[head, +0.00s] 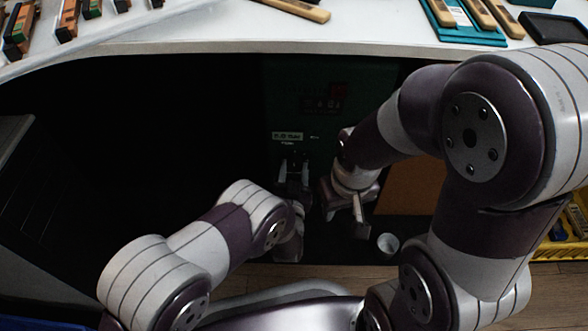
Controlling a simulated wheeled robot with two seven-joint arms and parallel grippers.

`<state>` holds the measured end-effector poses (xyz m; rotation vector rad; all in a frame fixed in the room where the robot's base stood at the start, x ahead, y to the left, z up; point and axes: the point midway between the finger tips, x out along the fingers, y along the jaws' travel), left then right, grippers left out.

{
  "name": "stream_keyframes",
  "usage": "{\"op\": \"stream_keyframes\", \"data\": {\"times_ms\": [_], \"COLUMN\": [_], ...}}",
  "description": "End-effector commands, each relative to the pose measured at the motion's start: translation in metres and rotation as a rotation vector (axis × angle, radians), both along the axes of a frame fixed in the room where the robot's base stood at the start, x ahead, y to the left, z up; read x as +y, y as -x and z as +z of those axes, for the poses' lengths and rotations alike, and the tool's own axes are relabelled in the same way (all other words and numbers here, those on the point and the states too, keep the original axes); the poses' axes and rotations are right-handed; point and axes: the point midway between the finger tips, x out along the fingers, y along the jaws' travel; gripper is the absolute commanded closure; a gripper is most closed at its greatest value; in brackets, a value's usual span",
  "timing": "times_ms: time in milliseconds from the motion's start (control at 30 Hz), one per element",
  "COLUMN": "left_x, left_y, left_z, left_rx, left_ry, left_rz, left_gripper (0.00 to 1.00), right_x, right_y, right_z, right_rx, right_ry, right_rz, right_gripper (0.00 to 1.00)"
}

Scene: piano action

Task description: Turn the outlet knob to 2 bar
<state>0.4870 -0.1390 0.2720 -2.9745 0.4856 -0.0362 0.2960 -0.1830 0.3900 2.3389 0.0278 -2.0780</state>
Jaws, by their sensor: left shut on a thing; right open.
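A dark green unit (285,85) stands in the shadow under the bench. Its front carries a pale label (287,135) and a small dark panel with markings (322,104). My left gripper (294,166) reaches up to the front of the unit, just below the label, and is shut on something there. That thing appears to be the outlet knob, but the fingers and the dark hide it. No pressure reading can be made out. My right gripper (361,216) is open and empty, to the right of the left one and apart from the unit.
The white bench top (200,30) overhangs the dark space, with wooden parts and a teal tray (470,36) on it. A brown panel (413,195) stands behind my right arm. A small pale cup-like thing (388,243) is below it. A yellow crate (548,250) is at right.

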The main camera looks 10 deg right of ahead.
Motion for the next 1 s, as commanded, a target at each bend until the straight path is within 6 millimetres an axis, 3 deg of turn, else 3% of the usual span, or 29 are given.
{"op": "stream_keyframes", "data": {"times_ms": [600,1000], "left_x": [0.002,0.002], "left_y": [0.0,0.0], "left_z": [0.0,-0.002], "left_rx": [0.134,0.189], "left_ry": [0.458,0.653], "left_rz": [-0.001,-0.001], "left_gripper": [0.85,0.85], "right_x": [0.0,0.0], "right_y": [0.0,0.0], "right_z": [0.017,0.021], "right_rx": [0.0,0.0], "right_ry": [0.0,0.0], "right_rz": [0.0,0.0], "right_gripper": [0.57,0.57]}}
